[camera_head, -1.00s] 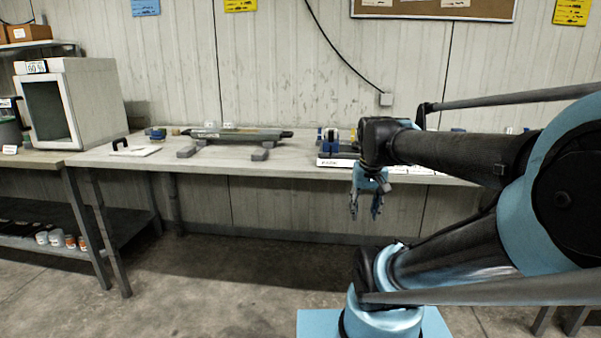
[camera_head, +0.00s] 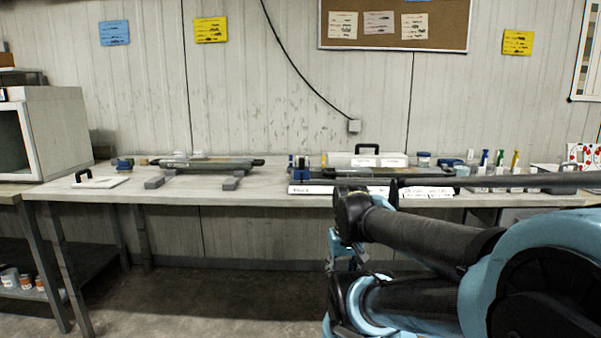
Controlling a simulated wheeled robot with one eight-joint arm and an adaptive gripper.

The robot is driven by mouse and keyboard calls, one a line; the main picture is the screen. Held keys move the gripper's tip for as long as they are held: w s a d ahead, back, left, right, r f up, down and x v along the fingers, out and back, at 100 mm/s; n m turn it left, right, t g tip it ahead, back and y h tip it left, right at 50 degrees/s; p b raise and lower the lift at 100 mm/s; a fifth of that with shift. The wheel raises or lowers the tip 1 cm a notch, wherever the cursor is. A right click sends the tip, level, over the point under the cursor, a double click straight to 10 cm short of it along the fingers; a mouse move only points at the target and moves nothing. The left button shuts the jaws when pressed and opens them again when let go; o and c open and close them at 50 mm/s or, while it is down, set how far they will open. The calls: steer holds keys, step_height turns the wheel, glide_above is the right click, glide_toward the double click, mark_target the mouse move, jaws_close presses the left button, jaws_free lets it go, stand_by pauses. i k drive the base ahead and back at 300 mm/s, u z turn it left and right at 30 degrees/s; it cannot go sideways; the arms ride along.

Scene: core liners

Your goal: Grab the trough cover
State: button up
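Two cover-like things with black handles stand on the long workbench. One is a pale, long cover (camera_head: 340,159) at the back, right of centre, behind a dark bar. The other is a flat white plate (camera_head: 101,183) at the left end. I cannot tell for certain which is the trough cover. My gripper (camera_head: 337,258) hangs in front of the bench, below its top and apart from both. It is largely hidden by my arm, and its fingers do not show clearly.
Bottles with coloured tops (camera_head: 499,158) and a jar (camera_head: 424,159) stand right of centre. A white cabinet (camera_head: 62,130) stands at the far left. The floor before the bench is clear.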

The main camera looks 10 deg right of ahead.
mark_target(334, 159)
steer(key=z, duration=0.4)
steer(key=i, duration=0.45)
steer(key=z, duration=0.9)
